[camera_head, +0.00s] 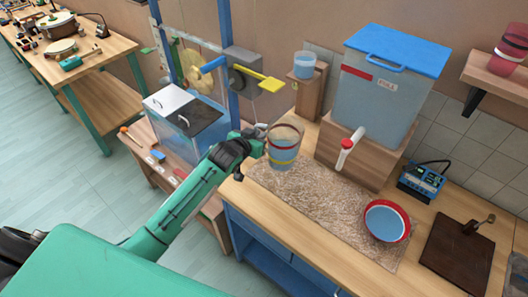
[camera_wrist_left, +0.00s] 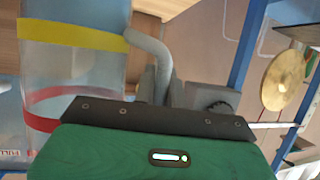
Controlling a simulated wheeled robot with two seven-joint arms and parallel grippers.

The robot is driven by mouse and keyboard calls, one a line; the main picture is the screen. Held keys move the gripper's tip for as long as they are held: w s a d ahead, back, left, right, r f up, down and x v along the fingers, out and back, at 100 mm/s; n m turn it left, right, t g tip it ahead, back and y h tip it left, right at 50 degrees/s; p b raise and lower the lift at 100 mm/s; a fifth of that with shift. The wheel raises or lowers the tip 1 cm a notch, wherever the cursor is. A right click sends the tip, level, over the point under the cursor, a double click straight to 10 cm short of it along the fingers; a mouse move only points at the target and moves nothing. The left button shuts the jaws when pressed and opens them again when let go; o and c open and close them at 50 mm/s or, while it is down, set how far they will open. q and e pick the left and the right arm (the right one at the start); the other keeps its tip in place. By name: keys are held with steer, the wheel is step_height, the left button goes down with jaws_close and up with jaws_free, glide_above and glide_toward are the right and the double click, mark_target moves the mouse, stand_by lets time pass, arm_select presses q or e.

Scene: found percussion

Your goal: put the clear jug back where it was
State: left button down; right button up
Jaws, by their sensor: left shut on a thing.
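The clear jug (camera_head: 284,147) has a red band and a yellow band, and its lower part looks bluish. It is upright over the back left end of the brown mat (camera_head: 330,205); I cannot tell whether it touches it. My left gripper (camera_head: 257,141) is at the jug's left side, shut on its grey handle. In the left wrist view the jug (camera_wrist_left: 75,75) fills the left side, with the handle (camera_wrist_left: 150,60) running down behind the dark gripper edge (camera_wrist_left: 150,118). The fingertips are mostly hidden. My right gripper is not in view.
Right of the jug, a blue-lidded water tank (camera_head: 375,100) with a red-and-white tap (camera_head: 345,152) stands on a wooden block. A red-rimmed blue bowl (camera_head: 386,221) lies on the mat's front right. A small cup (camera_head: 304,66) stands on a wooden stand behind. The mat's middle is clear.

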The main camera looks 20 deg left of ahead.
arm_select(q)
step_height(320, 180, down, 5)
steer(key=shift+p, duration=0.6)
steer(key=shift+f, duration=0.5)
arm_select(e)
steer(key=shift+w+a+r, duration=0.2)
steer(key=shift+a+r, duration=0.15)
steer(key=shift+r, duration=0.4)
arm_select(q)
steer(key=shift+f, duration=0.2)
steer(key=c, duration=1.5)
jaws_free()
steer(key=shift+o, duration=0.2)
steer(key=shift+r, duration=0.1)
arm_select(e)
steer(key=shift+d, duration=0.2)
